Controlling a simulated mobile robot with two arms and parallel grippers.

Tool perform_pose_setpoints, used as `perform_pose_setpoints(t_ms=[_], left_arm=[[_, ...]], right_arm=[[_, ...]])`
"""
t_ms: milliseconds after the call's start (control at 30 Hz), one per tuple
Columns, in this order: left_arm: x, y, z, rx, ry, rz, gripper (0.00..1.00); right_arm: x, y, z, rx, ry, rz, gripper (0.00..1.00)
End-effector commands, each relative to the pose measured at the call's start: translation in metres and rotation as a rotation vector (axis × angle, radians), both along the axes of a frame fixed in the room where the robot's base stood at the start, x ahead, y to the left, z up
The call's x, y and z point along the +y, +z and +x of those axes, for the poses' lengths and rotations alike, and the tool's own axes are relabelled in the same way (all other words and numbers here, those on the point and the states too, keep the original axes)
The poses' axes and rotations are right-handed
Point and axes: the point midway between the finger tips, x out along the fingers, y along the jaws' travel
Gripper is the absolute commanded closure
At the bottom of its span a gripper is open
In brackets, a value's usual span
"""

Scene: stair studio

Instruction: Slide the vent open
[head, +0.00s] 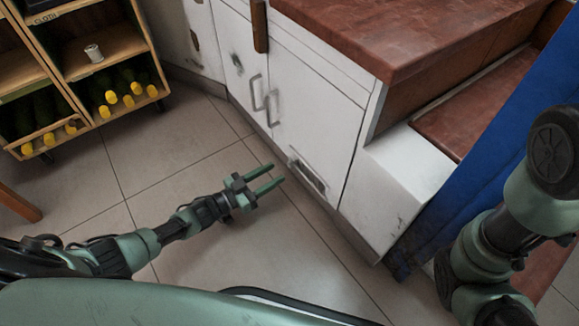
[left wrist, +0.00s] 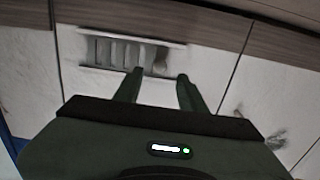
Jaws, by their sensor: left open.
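The vent (head: 307,176) is a small slotted metal plate low on the white cabinet door.
The cabinet's door handles (head: 265,95) stick out above the vent. A brown countertop (head: 400,35) overhangs the cabinet. A wooden rack (head: 120,47) with bottles stands at the upper left. Tiled floor (head: 130,180) lies open around my left arm.

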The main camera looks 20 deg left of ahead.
Motion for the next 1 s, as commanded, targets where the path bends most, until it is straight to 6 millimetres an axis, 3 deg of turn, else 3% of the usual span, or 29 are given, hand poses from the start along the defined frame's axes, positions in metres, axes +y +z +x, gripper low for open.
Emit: perform_pose_setpoints(t_ms=[300, 700, 833, 867, 1000], left_arm=[[-0.03, -0.002, 0.038, -0.002, -0.001, -0.001, 0.59], [-0.036, 0.0, 0.045, 0.001, 0.0, 0.001, 0.59], [-0.035, 0.0, 0.045, 0.001, 0.001, 0.001, 0.95], [-0.035, 0.0, 0.045, 0.001, 0.001, 0.001, 1.0], [-0.035, 0.0, 0.045, 0.001, 0.001, 0.001, 1.0]], right_arm=[[0.0, -0.026, 0.001, 0.002, 0.0, 0.0, 0.64], [0.0, -0.028, 0.001, 0.002, 0.0, 0.0, 0.64], [0.0, -0.028, 0.001, 0.002, 0.0, 0.0, 0.64], [0.0, -0.028, 0.001, 0.002, 0.0, 0.0, 0.64], [0.0, -0.028, 0.001, 0.002, 0.0, 0.0, 0.64]])
